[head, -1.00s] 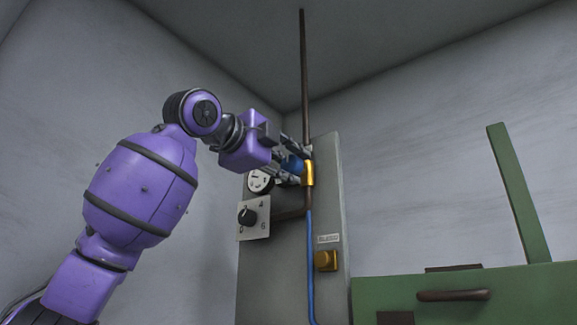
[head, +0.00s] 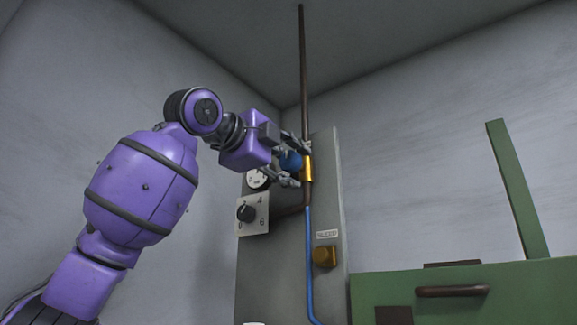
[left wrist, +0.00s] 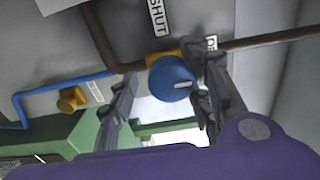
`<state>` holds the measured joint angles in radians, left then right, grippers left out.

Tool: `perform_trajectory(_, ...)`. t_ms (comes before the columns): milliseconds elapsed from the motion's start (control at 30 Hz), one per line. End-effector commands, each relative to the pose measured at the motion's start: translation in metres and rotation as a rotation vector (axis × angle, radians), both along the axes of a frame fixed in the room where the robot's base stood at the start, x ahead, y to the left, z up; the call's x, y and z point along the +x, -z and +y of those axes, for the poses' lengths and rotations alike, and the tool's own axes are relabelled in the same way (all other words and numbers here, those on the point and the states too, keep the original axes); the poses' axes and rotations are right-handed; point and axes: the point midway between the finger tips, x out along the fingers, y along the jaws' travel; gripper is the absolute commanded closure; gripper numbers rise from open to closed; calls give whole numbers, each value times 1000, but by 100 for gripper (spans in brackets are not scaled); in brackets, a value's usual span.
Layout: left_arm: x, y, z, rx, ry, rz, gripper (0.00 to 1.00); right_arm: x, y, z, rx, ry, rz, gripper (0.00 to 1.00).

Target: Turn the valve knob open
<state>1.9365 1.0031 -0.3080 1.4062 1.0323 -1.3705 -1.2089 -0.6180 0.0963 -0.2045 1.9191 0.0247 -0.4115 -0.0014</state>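The round blue valve knob (left wrist: 168,74) sits on a brass valve body (head: 307,169) on the vertical brown pipe. In the left wrist view its white mark points right, roughly along the pipe. A SHUT label (left wrist: 158,15) is above it; another label (left wrist: 210,43), partly hidden, is to the right. My left gripper (head: 297,164) is open, with its fingers on either side of the knob. In the left wrist view (left wrist: 168,92) the left finger stands clear of the knob; the right finger is close beside it, contact unclear. My right gripper is not in view.
The grey panel (head: 270,270) also carries a gauge (head: 258,179), a black dial (head: 245,213) and a yellow-brown knob (head: 325,257) with a label. A blue hose (head: 310,260) runs down from the pipe. A green machine (head: 520,295) stands at the right.

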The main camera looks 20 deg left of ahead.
Motion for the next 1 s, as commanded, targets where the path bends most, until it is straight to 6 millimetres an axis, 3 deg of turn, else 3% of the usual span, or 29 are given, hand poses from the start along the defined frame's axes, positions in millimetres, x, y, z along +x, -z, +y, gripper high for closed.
perform_trajectory(167,-10,-3,4,-1,-2,-6,55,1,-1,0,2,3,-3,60)
perform_trajectory(500,-73,-3,28,0,-3,-4,55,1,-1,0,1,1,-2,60)
perform_trajectory(700,-101,-1,37,0,0,0,55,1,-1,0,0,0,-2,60)
perform_trajectory(1000,-112,0,41,0,0,1,55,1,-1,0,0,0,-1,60)
